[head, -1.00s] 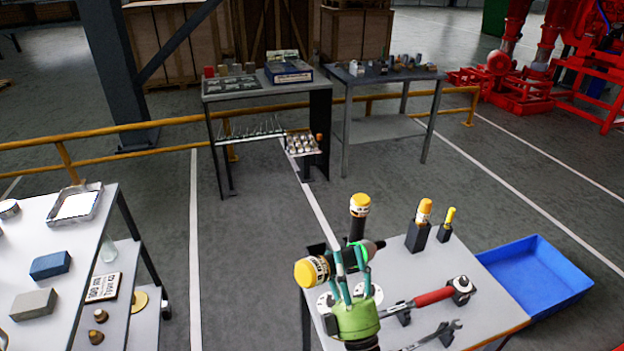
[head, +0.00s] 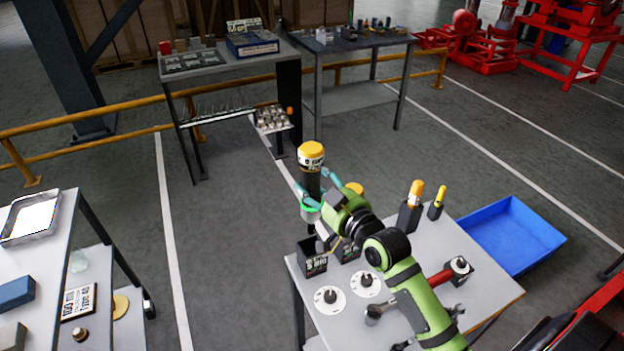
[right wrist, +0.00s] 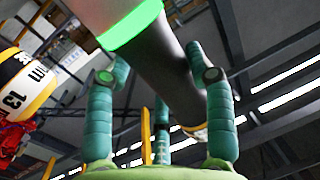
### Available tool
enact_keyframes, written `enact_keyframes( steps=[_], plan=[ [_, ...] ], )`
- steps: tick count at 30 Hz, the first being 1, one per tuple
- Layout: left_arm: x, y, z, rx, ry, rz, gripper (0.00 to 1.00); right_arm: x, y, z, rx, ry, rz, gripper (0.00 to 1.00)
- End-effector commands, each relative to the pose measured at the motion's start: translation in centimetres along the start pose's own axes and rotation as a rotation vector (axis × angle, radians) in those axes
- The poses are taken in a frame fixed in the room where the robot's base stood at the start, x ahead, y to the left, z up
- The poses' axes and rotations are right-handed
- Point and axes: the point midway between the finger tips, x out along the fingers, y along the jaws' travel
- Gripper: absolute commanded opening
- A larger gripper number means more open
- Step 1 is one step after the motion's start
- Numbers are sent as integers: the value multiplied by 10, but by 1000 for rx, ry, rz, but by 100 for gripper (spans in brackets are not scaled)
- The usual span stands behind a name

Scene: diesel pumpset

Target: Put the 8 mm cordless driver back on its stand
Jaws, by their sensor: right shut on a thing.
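My right gripper (head: 322,193) is shut on a dark cordless driver (head: 311,178) with a yellow cap and a green glowing ring. The driver is about upright, cap up, above the table. Its label is too small to read. A black box-shaped stand (head: 312,262) is below it at the table's back left corner; the driver's lower end looks close above it, but I cannot tell whether it is inside. In the right wrist view the fingers (right wrist: 160,85) wrap the driver's dark body (right wrist: 160,60). My left gripper is not in view.
A second driver (head: 354,187) with a yellow cap stands just right, partly hidden by my gripper; the right wrist view shows its "13 mm" label (right wrist: 28,80). Two round white discs (head: 330,301) lie in front. Orange-topped tools (head: 416,194) and a blue tray (head: 512,232) are to the right.

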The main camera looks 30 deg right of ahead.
Motion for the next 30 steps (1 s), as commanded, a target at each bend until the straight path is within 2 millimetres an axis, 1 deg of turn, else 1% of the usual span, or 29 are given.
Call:
enact_keyframes(
  steps=[1,8,13,15,18,30],
  plan=[
    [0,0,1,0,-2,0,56,0,0,-4,0,8,0,0],
    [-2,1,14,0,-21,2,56,0,0,-4,-2,9,1,0],
    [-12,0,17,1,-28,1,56,-1,0,-8,-3,4,2,0],
    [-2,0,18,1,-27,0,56,-1,0,4,-3,4,2,0],
    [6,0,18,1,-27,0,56,0,0,15,-3,3,3,0],
    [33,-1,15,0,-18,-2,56,2,0,56,-2,4,2,0]
  ],
)
